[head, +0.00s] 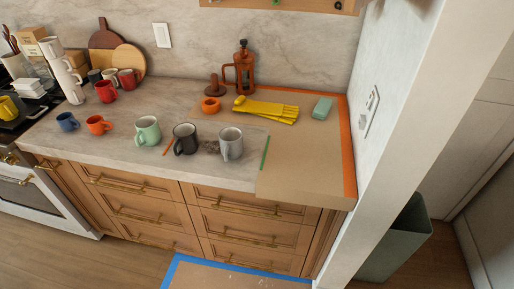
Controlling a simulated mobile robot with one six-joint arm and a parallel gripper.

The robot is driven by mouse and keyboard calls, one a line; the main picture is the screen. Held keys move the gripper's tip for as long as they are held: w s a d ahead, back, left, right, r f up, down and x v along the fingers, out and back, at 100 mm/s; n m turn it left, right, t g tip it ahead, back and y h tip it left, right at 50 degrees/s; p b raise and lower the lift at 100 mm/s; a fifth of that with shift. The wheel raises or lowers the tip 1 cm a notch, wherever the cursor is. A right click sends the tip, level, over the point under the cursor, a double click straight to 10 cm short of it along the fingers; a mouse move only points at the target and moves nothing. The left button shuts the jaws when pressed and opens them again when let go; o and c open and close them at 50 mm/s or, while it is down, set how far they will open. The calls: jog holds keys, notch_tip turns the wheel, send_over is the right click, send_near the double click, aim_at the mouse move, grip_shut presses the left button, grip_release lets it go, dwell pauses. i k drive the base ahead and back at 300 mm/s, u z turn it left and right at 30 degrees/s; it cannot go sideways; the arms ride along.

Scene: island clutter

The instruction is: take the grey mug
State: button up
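The grey mug (231,144) stands upright near the front edge of the counter, its handle toward the viewer. A black mug (185,139) stands just left of it, and a pale green mug (147,131) stands further left. My gripper is not in view.
The marble counter (110,142) also bears a blue mug (67,122), an orange mug (98,125), a brown French press (243,69), yellow gloves (267,109) and a green sponge (322,108). Brown board (300,162) right of the grey mug is clear. A wall stands at right.

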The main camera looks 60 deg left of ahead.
aim_at(230, 139)
jog(key=z, duration=0.2)
jog(key=k, duration=1.55)
jog(key=u, duration=4.5)
jog(key=i, duration=0.1)
jog(key=z, duration=2.8)
jog(key=i, duration=0.75)
jog(key=z, duration=0.05)
